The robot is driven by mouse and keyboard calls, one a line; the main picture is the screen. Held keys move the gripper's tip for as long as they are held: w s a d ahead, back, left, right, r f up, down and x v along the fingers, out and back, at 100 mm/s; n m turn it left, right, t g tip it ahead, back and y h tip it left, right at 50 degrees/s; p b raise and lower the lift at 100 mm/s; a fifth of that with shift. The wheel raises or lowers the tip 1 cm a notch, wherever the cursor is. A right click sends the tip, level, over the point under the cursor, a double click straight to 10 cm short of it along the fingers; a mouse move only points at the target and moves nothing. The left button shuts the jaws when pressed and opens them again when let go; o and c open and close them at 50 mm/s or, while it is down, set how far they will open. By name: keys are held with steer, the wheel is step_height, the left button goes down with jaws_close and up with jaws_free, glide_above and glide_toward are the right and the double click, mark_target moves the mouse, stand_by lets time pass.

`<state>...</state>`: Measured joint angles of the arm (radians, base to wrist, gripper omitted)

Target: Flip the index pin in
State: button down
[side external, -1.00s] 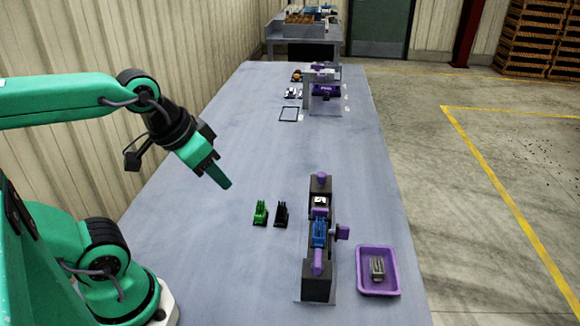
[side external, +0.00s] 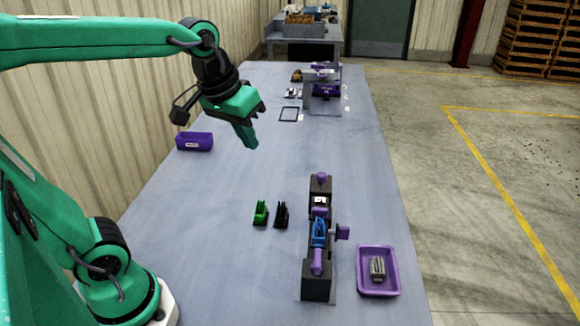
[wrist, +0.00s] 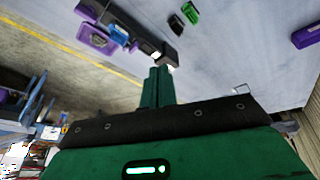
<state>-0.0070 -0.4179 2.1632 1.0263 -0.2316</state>
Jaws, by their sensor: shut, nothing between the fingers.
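My gripper (side external: 249,140) is shut and empty, high above the bench, up and to the left of a dark fixture (side external: 317,283). It also shows in the wrist view (wrist: 160,73), pointing toward the fixture (wrist: 145,32). The fixture holds a blue finger-like part (side external: 319,231). It carries a purple knob (side external: 321,179) at its far end, a purple piece (side external: 317,262) in front of the blue part, and a purple handle (side external: 343,232) on its right side. I cannot tell which of these purple pieces is the index pin. Nothing touches the fixture.
A green part (side external: 260,212) and a black part (side external: 281,214) stand left of the fixture. A purple tray (side external: 362,287) with a grey block (side external: 377,268) lies to its right. A purple bin (side external: 194,141) sits near the wall. The bench between is clear.

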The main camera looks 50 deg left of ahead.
steer(key=w+r+n+g, duration=0.1)
steer(key=w+n, duration=0.2)
steer(key=w, duration=0.7)
steer(key=n+g, duration=0.2)
steer(key=n, duration=0.1)
glide_above(321, 175)
steer(key=s, duration=0.1)
step_height(321, 175, down, 3)
steer(key=shift+s+d+f, duration=0.1)
steer(key=shift+s+d, duration=0.1)
steer(key=shift+d, duration=0.05)
steer(key=shift+f, duration=0.1)
steer(key=f, duration=0.9)
steer(key=w+f, duration=0.1)
steer(key=f, duration=0.3)
steer(key=shift+w+a+f, duration=0.1)
steer(key=shift+a+f, duration=0.15)
steer(key=shift+f, duration=0.1)
